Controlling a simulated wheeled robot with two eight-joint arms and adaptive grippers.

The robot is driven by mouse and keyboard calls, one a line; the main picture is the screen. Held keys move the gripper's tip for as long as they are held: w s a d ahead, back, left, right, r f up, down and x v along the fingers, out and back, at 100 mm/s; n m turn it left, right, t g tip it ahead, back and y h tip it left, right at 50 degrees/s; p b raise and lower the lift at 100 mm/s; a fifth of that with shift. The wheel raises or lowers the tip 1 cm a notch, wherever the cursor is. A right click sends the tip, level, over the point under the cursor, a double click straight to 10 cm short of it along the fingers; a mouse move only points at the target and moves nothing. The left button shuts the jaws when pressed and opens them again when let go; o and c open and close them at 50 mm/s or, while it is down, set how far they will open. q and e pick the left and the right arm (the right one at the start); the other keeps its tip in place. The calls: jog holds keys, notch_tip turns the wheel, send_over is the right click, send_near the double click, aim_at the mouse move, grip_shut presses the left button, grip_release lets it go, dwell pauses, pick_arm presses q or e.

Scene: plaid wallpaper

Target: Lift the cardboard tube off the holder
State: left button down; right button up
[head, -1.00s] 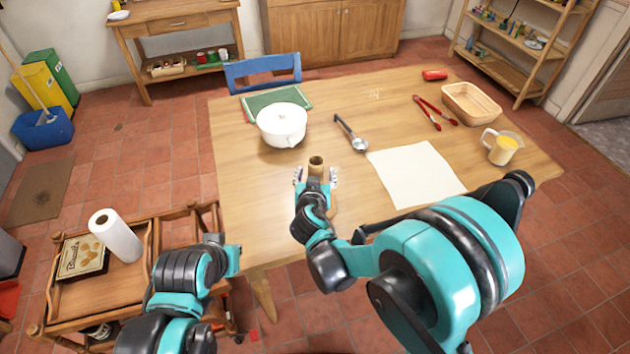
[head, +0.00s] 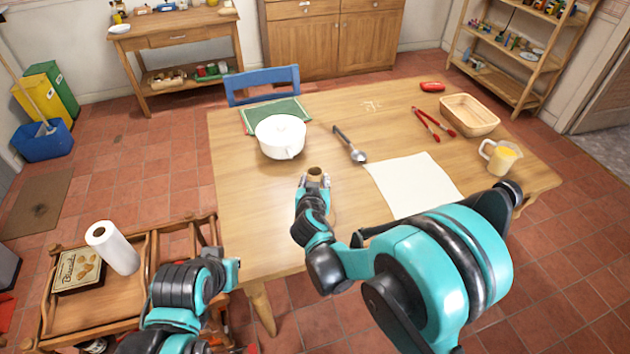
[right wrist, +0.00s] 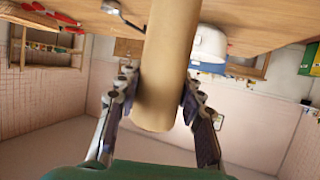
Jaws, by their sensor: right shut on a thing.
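The cardboard tube (head: 315,173) is a brown cylinder near the front part of the wooden table. Only its top shows in the head view, above my right gripper (head: 314,182). In the right wrist view the tube (right wrist: 166,60) runs down between the two fingers of my right gripper (right wrist: 160,105), one on each side, shut on it. The holder is hidden behind the gripper and arm, so I cannot tell whether the tube still touches it. My left arm is at the lower left over the cart; its fingers do not show clearly.
The table (head: 245,215) also holds a white pot (head: 280,137), a ladle (head: 350,146), a white cloth (head: 413,185), red tongs (head: 432,124), a basket (head: 470,116) and a jug (head: 500,157). A wooden cart (head: 110,310) with a paper towel roll (head: 113,248) stands at left.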

notch_tip(320, 180, up, 20)
jog(key=p, duration=1.4)
jog(key=shift+f, duration=0.15)
